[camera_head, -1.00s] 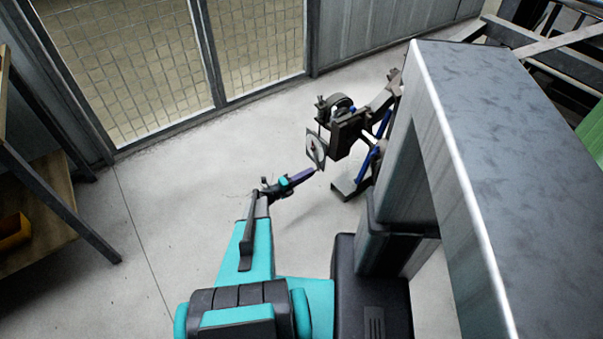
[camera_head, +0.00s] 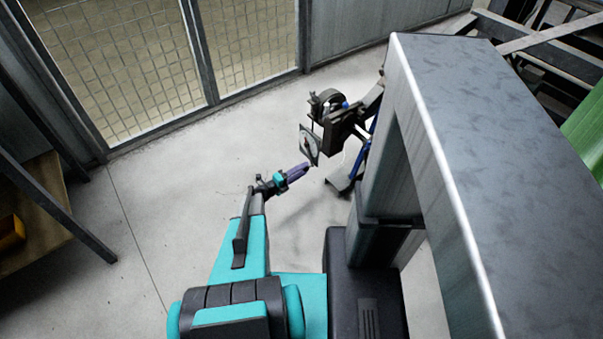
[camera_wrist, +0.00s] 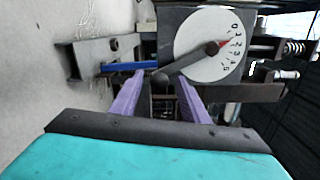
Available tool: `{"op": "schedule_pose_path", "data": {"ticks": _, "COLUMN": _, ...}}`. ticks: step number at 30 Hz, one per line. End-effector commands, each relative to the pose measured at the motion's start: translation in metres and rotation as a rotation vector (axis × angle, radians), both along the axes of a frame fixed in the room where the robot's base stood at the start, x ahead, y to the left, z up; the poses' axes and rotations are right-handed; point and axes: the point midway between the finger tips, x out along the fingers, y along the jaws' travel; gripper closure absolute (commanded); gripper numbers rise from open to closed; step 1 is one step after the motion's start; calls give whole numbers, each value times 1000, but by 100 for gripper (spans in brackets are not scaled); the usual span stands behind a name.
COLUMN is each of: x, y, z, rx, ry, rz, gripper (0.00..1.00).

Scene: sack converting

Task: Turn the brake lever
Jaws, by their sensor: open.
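The brake lever (camera_wrist: 188,63) is a dark bar with a round knob, running from a red-marked hub down and left. It crosses a white dial (camera_wrist: 190,34) with a numbered scale on a grey plate. In the head view the dial plate (camera_head: 308,146) faces my gripper (camera_head: 304,168), and the lever is too small to make out clearly. In the wrist view my gripper (camera_wrist: 161,80) has two purple fingers, open and apart. The lever's knob appears between the fingertips; I cannot tell whether it lies at their depth. No grip on it shows.
The dark brake mechanism (camera_head: 345,122) stands behind the plate. A large grey metal frame (camera_head: 450,110) is close on the right. A mesh fence (camera_head: 115,65) runs along the back. A wooden shelf (camera_head: 45,195) is at left. The floor between is clear.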

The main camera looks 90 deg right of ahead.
Motion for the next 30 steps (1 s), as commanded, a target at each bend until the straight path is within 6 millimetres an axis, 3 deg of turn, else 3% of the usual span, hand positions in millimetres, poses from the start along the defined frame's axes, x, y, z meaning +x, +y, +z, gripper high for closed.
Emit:
{"op": "schedule_pose_path", "data": {"ticks": 11, "x": 19, "y": 17, "z": 1, "rx": 0, "ry": 0, "rz": 1, "gripper": 59}}
{"op": "schedule_pose_path", "data": {"ticks": 30, "x": 89, "y": 76, "z": 2, "rx": 0, "ry": -1, "rz": 2, "gripper": 59}}
